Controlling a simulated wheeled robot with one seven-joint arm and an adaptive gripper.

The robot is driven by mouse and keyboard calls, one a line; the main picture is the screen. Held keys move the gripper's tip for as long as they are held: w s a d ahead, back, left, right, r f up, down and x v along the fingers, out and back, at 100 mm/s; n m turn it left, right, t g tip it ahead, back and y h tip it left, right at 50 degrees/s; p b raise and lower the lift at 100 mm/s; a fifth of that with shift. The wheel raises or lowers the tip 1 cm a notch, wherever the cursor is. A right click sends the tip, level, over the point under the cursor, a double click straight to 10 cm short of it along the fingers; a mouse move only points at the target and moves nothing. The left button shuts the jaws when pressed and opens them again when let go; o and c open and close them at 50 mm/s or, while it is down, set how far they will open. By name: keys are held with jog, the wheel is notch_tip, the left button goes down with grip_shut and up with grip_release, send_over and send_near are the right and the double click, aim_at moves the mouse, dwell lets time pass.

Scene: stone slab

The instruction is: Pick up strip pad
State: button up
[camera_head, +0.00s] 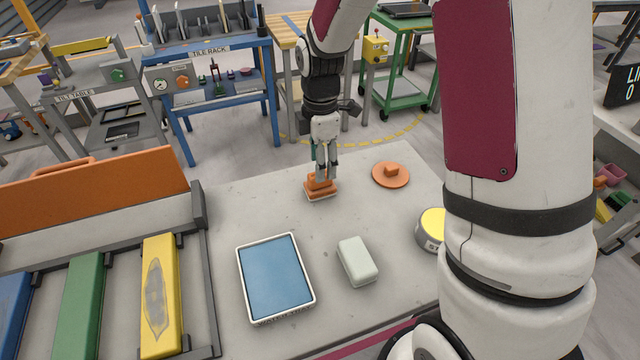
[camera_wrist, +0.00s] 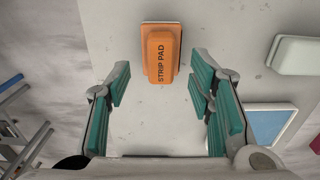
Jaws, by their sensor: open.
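The strip pad (camera_head: 320,188) is an orange block with a pale base, lying on the stone slab (camera_head: 215,215) near its far edge. In the wrist view the strip pad (camera_wrist: 161,55) shows its printed label and lies ahead of the fingertips, between the lines of the two fingers. My gripper (camera_head: 326,176) is just above the strip pad in the head view and partly covers it. In the wrist view my gripper (camera_wrist: 158,85) is open, its green-padded fingers wide apart with nothing between them.
An orange disc with a knob (camera_head: 391,174) lies right of the strip pad. A pale rounded block (camera_head: 357,261), a blue-filled tray (camera_head: 275,278) and a yellow-topped round tin (camera_head: 431,228) stand nearer. A rack with coloured bars (camera_head: 160,295) is at left.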

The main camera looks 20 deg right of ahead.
notch_tip(320, 180, down, 5)
jog(key=shift+r, duration=0.1)
jog(key=shift+c, duration=0.5)
grip_shut()
